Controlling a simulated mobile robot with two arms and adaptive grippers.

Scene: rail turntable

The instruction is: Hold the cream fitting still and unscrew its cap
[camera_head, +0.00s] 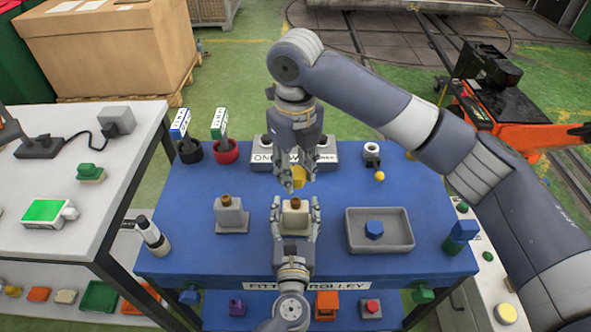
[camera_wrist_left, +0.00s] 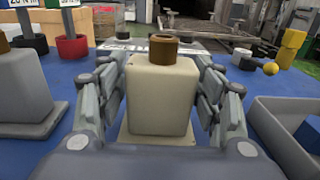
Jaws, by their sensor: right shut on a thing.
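The cream fitting (camera_head: 295,220) stands upright on the blue trolley, its brown neck (camera_head: 295,203) bare on top. It also fills the middle of the left wrist view (camera_wrist_left: 162,98), with the neck (camera_wrist_left: 163,50) uncapped. My left gripper (camera_head: 296,212) has one finger on each side of the fitting, with what looks like a narrow gap at each side. My right gripper (camera_head: 298,183) points down from above, just beyond the fitting, shut on a yellow cap (camera_head: 298,176). The cap is apart from the neck and partly hidden by the fingers.
A grey fitting (camera_head: 230,216) with a brown neck stands to the left. A grey tray (camera_head: 403,241) holding a blue hexagonal piece (camera_head: 374,229) lies to the right.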

